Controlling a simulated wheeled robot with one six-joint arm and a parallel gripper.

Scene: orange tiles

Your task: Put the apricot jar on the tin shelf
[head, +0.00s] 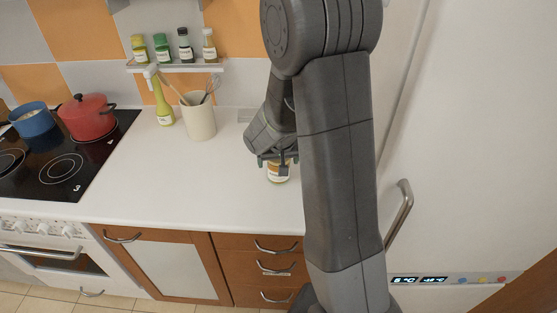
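A small jar (278,174) with a pale label and amber contents stands or hangs at the white worktop, directly below my gripper (278,163). It may be the apricot jar, but its label is too small to read. My gripper points down over the jar's top and hides its upper part. I cannot tell whether the fingers are closed on it or whether its base touches the worktop. A narrow light metal wall shelf (176,67), possibly the tin shelf, is at the upper left and holds several small bottles.
A cream utensil pot (199,121) with a whisk and a yellow-green bottle (164,113) stand below the shelf. A red pot (87,118) and blue pot (31,119) are on the black hob. The worktop (190,175) left of my gripper is clear. A white fridge is right.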

